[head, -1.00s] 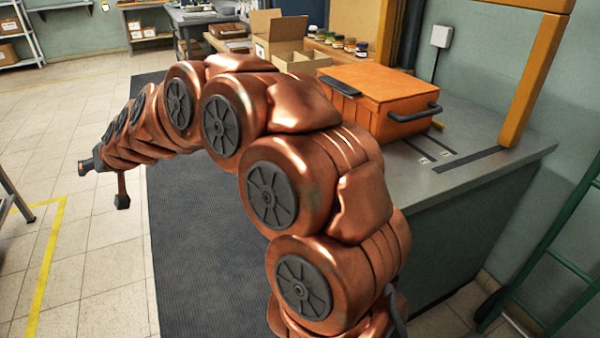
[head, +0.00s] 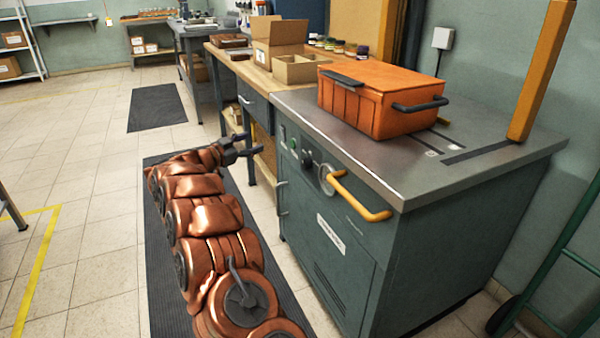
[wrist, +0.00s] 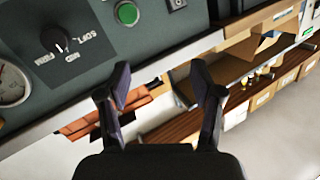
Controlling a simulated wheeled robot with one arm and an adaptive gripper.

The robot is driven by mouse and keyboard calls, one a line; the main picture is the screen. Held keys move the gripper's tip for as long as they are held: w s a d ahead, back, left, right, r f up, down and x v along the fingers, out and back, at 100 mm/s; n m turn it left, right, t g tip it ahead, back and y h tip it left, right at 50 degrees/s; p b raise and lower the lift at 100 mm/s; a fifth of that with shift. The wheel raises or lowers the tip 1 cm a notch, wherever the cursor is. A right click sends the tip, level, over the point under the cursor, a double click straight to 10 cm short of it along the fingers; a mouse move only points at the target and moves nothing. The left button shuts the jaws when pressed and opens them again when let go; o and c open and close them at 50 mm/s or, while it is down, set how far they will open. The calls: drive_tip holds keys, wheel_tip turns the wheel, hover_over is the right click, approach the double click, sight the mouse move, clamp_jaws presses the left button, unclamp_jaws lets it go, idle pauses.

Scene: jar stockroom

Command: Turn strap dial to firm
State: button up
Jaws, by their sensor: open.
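The strap dial (head: 306,158) is a black knob on the front panel of the green-grey machine (head: 400,260), beside a green button (head: 294,144) and a round gauge (head: 327,179). In the wrist view the dial (wrist: 60,41) is at the upper left, with white lettering on both sides and a pale mark on its lower part.
A yellow-orange handle (head: 360,196) sticks out from the panel right of the gauge. An orange crate (head: 380,105) stands on the machine's top. A wooden bench (head: 226,52) with cardboard boxes adjoins it behind.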

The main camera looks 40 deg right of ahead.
sight(303, 164)
drive_tip(key=s+d+f+m+g+b, duration=0.1)
drive_tip(key=s+d+f+m+g, duration=0.1)
drive_tip(key=s+f+m+g, duration=0.5)
drive_tip(key=s+d+n, duration=0.1)
drive_tip(key=s+d, duration=0.1)
drive_tip(key=s+d+n+g+b, duration=0.1)
drive_tip(key=s, duration=0.1)
drive_tip(key=s+d+n+b, duration=0.1)
drive_tip(key=s+d, duration=0.1)
drive_tip(key=shift+d+r+y, duration=0.3)
drive_tip(key=shift+d+y, duration=0.05)
drive_tip(key=shift+y, duration=0.05)
drive_tip(key=shift+x, duration=0.8)
drive_tip(key=shift+r, duration=0.1)
drive_tip(key=shift+w, duration=0.1)
drive_tip(key=c, duration=1.1)
